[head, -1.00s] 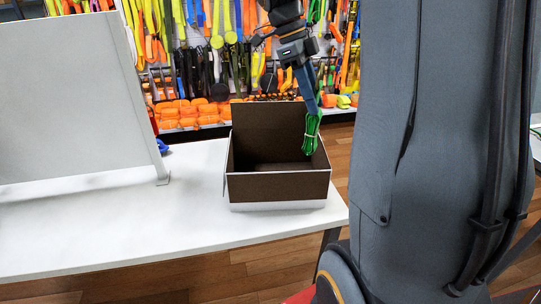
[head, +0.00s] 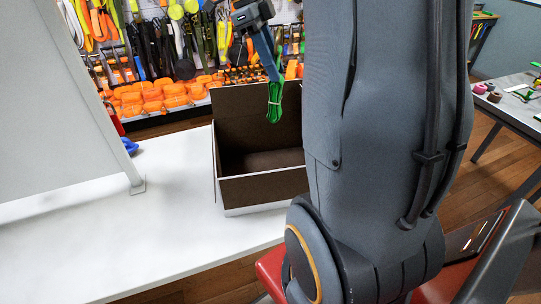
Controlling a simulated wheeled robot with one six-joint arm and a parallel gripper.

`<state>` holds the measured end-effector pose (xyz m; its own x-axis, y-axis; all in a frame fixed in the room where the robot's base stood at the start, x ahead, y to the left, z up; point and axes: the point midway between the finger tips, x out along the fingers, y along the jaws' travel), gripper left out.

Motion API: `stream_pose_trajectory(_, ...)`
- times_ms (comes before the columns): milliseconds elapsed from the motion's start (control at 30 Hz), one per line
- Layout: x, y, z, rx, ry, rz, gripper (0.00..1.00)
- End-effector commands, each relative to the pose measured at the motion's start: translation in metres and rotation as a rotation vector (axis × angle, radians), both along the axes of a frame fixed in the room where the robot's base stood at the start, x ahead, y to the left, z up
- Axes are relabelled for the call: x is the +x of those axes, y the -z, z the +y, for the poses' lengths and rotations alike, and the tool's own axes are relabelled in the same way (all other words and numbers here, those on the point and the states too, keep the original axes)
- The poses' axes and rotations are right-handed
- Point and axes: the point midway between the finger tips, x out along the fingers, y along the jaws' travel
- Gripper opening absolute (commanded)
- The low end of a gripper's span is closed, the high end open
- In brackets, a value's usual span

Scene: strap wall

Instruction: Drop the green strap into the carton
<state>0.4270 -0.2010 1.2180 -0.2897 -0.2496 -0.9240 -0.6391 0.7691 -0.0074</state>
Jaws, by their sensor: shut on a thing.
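The green strap (head: 275,101) is a small folded bundle with a pale band around it. It hangs upright from my gripper (head: 272,78), which is shut on its top end. The open carton (head: 262,190), dark brown inside with a white outer edge, stands on the white table. In the picture the strap overlaps the carton's raised back flap, above the opening. Its exact depth over the carton is hard to tell. The carton's right side is hidden behind my arm.
A grey panel (head: 62,110) stands on the white table (head: 150,245) at the left, with a blue item (head: 129,146) beside it. A wall of straps and orange bundles (head: 150,97) is behind. Another table (head: 512,100) with small rolls is at the right.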

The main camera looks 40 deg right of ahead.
Motion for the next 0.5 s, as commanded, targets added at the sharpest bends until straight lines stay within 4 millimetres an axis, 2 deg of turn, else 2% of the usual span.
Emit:
stream_pose_trajectory(33,0.000,0.009,0.000,0.000,0.000,0.001,0.00)
stream_pose_trajectory(233,0.000,0.031,0.000,0.000,0.000,0.000,0.00)
stream_pose_trajectory(500,0.000,0.039,0.000,0.000,0.001,0.000,0.00)
